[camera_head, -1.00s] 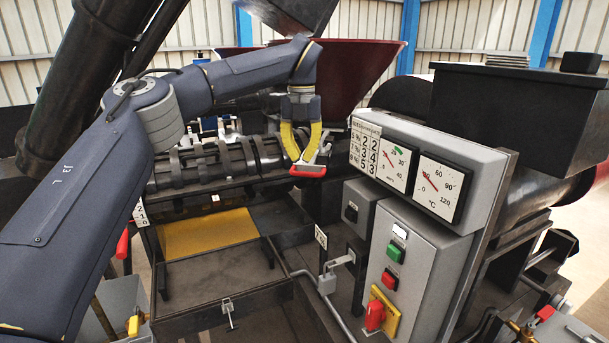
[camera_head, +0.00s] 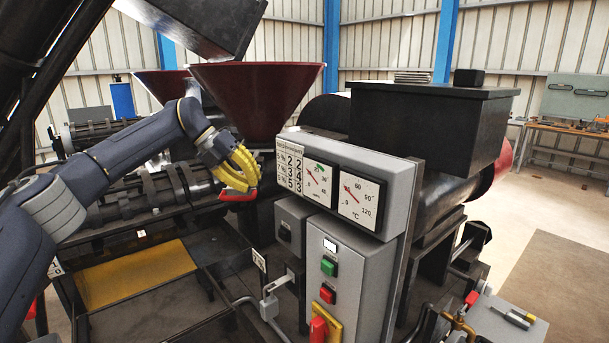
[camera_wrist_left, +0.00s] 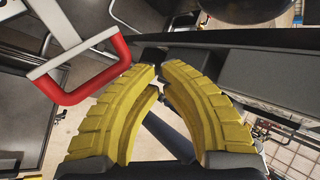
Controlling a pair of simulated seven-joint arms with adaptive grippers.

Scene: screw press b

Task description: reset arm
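My left gripper (camera_head: 243,176) has yellow ridged fingers and hangs beside the press barrel, left of the grey gauge panel. In the left wrist view its fingertips (camera_wrist_left: 160,72) nearly meet, with nothing visible between them. A red handle (camera_head: 238,196) on a pale metal bracket lies just below the fingertips in the head view. In the wrist view the red handle (camera_wrist_left: 85,92) is left of the fingers, not between them. I cannot tell whether they touch. My right gripper is in neither view.
The gauge panel (camera_head: 342,158) is close to the right of the gripper. A control box with buttons (camera_head: 365,270) stands below it. A dark red hopper (camera_head: 257,92) rises behind. A yellow plate (camera_head: 135,272) lies below left. Open floor shows at the far right.

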